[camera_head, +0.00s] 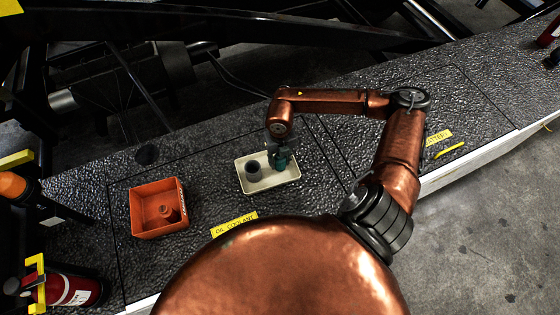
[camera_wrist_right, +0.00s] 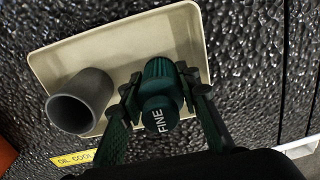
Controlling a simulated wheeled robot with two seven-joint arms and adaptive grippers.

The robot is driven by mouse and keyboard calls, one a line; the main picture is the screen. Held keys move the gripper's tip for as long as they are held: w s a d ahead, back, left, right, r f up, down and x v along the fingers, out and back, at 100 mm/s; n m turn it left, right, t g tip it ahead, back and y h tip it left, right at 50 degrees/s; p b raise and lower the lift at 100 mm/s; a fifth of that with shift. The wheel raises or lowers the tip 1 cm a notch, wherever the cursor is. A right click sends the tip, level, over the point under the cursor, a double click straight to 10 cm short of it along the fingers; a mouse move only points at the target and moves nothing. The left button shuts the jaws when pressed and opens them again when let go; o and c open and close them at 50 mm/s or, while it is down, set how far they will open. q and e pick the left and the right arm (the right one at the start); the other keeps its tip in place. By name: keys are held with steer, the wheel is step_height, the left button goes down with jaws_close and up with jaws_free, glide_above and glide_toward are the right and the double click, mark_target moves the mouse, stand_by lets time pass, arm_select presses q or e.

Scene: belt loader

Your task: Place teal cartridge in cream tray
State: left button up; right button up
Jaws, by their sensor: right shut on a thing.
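The teal cartridge (camera_head: 281,160) is at the right part of the cream tray (camera_head: 250,187). In the right wrist view the cartridge (camera_wrist_right: 160,98) shows its round end marked "FINE", between the two fingers of my right gripper (camera_wrist_right: 162,100). My right gripper (camera_head: 282,152) is shut on it, over the tray (camera_wrist_right: 195,22). I cannot tell whether the cartridge touches the tray floor. A dark grey cylinder (camera_head: 254,168) stands in the left part of the tray; it also shows in the wrist view (camera_wrist_right: 82,100). My left gripper is not in view.
An orange bin (camera_head: 146,222) with an orange part (camera_head: 165,212) inside stands to the left on the dark textured surface. A yellow label (camera_head: 234,224) lies in front of the tray. A fire extinguisher (camera_head: 75,290) is at lower left. The surface right of the tray is clear.

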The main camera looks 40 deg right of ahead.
steer(key=shift+f, duration=0.35)
steer(key=shift+f, duration=0.2)
steer(key=o, duration=1.2)
steer(key=shift+r, duration=0.2)
step_height(320, 180, up, 12)
steer(key=shift+r, duration=0.1)
